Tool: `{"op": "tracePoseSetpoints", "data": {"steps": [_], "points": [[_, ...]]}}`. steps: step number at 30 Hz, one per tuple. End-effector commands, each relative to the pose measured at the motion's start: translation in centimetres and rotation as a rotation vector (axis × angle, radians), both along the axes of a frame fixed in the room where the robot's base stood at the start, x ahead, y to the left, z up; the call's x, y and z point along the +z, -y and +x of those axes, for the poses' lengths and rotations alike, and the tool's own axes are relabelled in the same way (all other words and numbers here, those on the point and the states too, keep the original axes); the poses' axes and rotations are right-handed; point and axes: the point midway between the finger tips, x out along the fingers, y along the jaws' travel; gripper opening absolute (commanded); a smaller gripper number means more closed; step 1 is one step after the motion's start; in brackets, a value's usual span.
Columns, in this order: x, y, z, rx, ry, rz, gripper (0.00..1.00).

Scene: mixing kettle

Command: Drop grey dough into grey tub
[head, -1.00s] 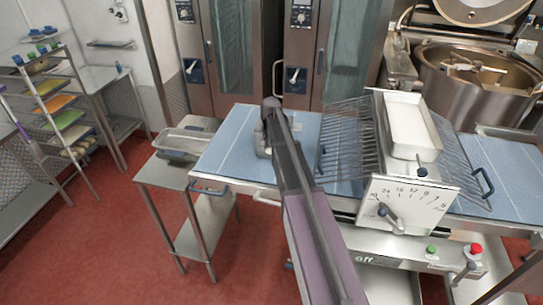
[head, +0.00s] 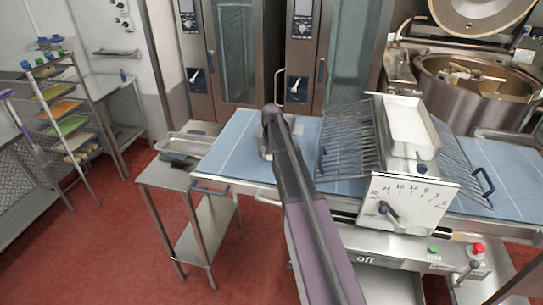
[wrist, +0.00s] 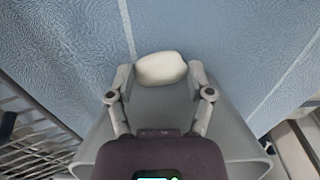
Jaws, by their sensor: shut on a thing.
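My gripper (wrist: 160,75) is shut on a pale grey, rounded lump of dough (wrist: 160,67), held between its two fingertips. A smooth grey shape with a rim at its lower right, which looks like the grey tub (wrist: 236,130), shows behind and below the gripper in the wrist view. The dough overlaps its far end in the picture; I cannot tell the height between them. In the head view my arm hides the dough and most of what lies under the gripper.
The blue belt (head: 232,150) lies beneath. The dough sheeter's wire guard (head: 345,140) and dial panel (head: 408,200) stand to the right. A metal side table (head: 160,175) with a shallow tray (head: 188,143) stands left. A mixing kettle (head: 470,95) is at the back right.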

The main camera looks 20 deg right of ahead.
Motion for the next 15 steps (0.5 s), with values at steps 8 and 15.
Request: {"op": "tracePoseSetpoints", "data": {"steps": [8,15], "points": [[-1.3,0.7,0.9,-0.007,-0.003,-0.005,0.35],[-1.3,0.7,1.6,-0.007,-0.008,-0.005,0.70]]}}
